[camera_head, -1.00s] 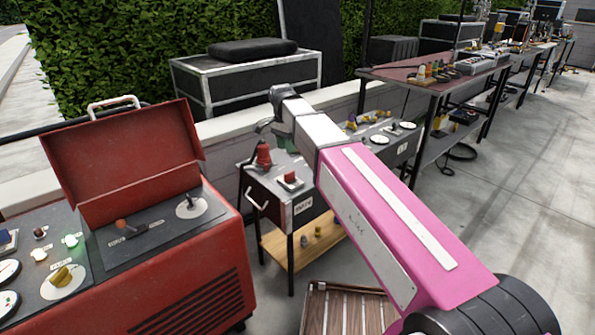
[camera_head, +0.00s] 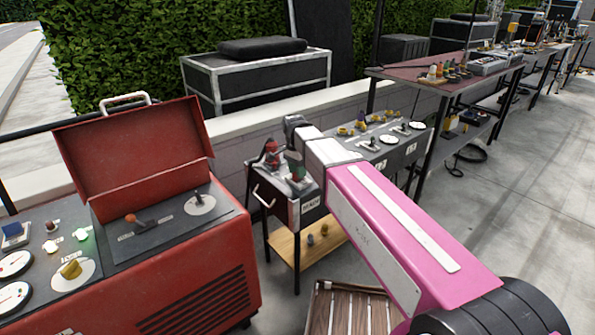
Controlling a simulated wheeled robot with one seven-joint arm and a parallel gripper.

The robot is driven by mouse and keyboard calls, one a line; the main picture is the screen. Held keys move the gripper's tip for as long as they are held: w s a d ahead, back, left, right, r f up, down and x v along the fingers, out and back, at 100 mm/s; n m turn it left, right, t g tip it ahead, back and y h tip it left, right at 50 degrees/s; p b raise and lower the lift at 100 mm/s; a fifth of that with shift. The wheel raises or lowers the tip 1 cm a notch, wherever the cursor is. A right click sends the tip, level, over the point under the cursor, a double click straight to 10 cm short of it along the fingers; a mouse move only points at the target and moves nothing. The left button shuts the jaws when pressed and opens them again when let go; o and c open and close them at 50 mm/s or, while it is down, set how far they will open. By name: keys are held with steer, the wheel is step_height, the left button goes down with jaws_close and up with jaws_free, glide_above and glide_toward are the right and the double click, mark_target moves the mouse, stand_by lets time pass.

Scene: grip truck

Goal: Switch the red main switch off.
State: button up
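A red-orange lever (camera_head: 131,218) stands on the dark panel under the raised lid of the red generator (camera_head: 205,275) at the left; its label is too small to read. I cannot tell for sure which is the main switch. My gripper (camera_head: 285,158) hangs from the pink arm over this cabinet top, close to both things. Its fingers are small and partly overlap them, so contact and opening are unclear.
The generator panel has a lit green lamp (camera_head: 84,235), a yellow knob (camera_head: 70,268) and dials. A grey panel box (camera_head: 385,138) with gauges stands behind my arm. A wooden slatted crate (camera_head: 345,308) is below. Clear floor lies at the right (camera_head: 540,190).

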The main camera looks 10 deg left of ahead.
jaws_close()
steer(key=shift+s+d+t+y, duration=0.35)
steer(key=shift+t+y, duration=0.25)
steer(key=shift+y, duration=0.05)
steer(key=shift+s+d+t+y, duration=0.3)
steer(key=shift+d+t+y, duration=0.05)
steer(key=shift+t+y, duration=0.3)
steer(key=shift+s+d+f+t+y, duration=0.15)
steer(key=shift+d+t+y, duration=0.05)
steer(key=shift+t+y, duration=0.4)
steer(key=shift+s+d+f+t+y, duration=0.1)
steer(key=shift+d+f+t+y, duration=0.1)
steer(key=shift+t+y, duration=0.4)
